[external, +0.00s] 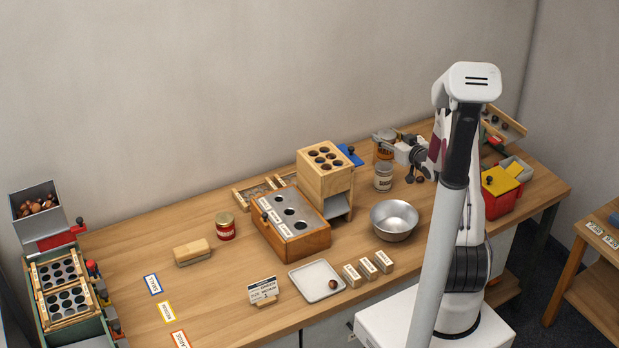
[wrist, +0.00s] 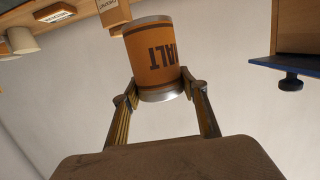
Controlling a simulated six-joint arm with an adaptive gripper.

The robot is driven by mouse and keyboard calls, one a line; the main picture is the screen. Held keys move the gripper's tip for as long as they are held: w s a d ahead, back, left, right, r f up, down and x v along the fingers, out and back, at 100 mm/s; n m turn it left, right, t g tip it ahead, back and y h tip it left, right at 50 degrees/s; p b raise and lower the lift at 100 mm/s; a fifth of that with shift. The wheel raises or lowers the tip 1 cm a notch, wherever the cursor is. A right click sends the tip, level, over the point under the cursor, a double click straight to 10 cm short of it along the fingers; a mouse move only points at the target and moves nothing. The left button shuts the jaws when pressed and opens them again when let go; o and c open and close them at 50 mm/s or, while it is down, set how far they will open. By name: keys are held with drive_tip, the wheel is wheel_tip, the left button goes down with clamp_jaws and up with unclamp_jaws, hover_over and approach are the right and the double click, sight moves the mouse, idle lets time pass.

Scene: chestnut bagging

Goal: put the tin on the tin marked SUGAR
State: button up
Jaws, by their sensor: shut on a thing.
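My gripper (wrist: 160,92) is shut on an orange tin (wrist: 151,55) marked SALT, with one finger on each side near one end. The lettering is upside down in the wrist view, where the table edge is at the top. In the external view my gripper (external: 399,147) reaches left with the orange tin (external: 383,152) at its end. A pale tin (external: 383,177) with a light label stands on the table just below it in the picture. Its lettering is too small to read. I cannot tell whether the held tin is directly above it or behind it.
A wooden sorting box (external: 325,175) with a blue slide (external: 351,155) stands left of the tins. A metal bowl (external: 394,221) is in front. A red bin with a yellow lid (external: 499,180) is to the right. A red tin (external: 225,227) stands farther left.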

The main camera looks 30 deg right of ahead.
drive_tip(key=shift+f, duration=1.75)
drive_tip(key=shift+f, duration=0.1)
drive_tip(key=o, duration=1.3)
drive_tip(key=shift+f, duration=0.1)
drive_tip(key=shift+o, duration=0.2)
drive_tip(key=shift+r, duration=0.2)
drive_tip(key=s+r, duration=0.2)
drive_tip(key=s, duration=0.9)
drive_tip(key=shift+s+a+r, duration=0.15)
drive_tip(key=shift+s+a, duration=0.1)
drive_tip(key=shift+s, duration=0.15)
